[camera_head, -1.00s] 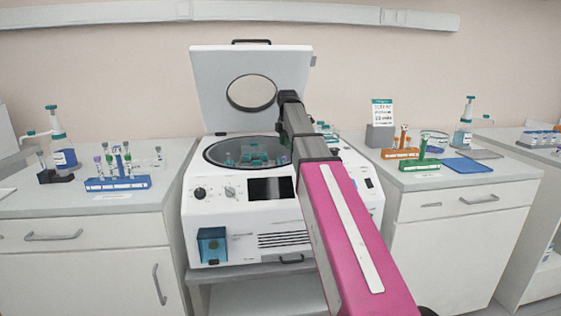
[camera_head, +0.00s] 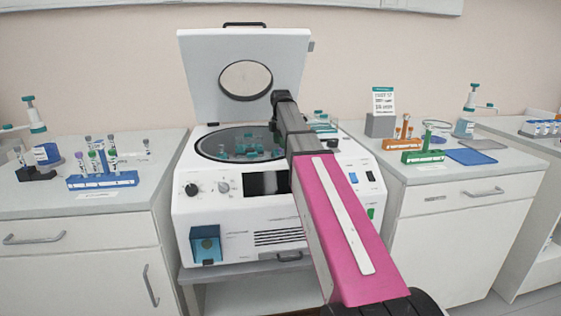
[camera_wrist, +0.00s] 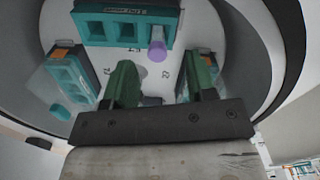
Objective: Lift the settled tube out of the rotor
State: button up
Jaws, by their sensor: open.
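A purple-capped tube (camera_wrist: 157,48) stands at the edge of a teal rotor bucket (camera_wrist: 127,27) in the upper middle of the wrist view. In the head view the open centrifuge (camera_head: 262,210) holds a round bowl with several teal rotor buckets (camera_head: 240,152); I cannot make out the tube there. My gripper (camera_wrist: 157,82) is inside the bowl, its two green fingers apart with nothing held between them. The tube's cap appears beyond the fingertips, roughly in line with the gap. The tube's lower part is hidden. In the head view my arm hides the fingers.
The raised lid (camera_head: 245,75) stands behind the bowl, and the bowl wall (camera_wrist: 235,60) curves close around my gripper. A blue rack (camera_head: 100,181) with several tubes is on the left bench. An orange rack (camera_head: 403,145), a green rack (camera_head: 422,157) and a blue mat (camera_head: 470,156) lie on the right.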

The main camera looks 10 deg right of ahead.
aim_at(281, 151)
notch_tip(281, 151, down, 5)
jog(key=shift+w+r, duration=0.1)
jog(key=shift+r, duration=0.1)
jog(key=c, duration=0.8)
jog(key=shift+r, duration=0.2)
notch_tip(281, 151, up, 18)
jog(key=shift+f, duration=0.15)
dwell(0.6)
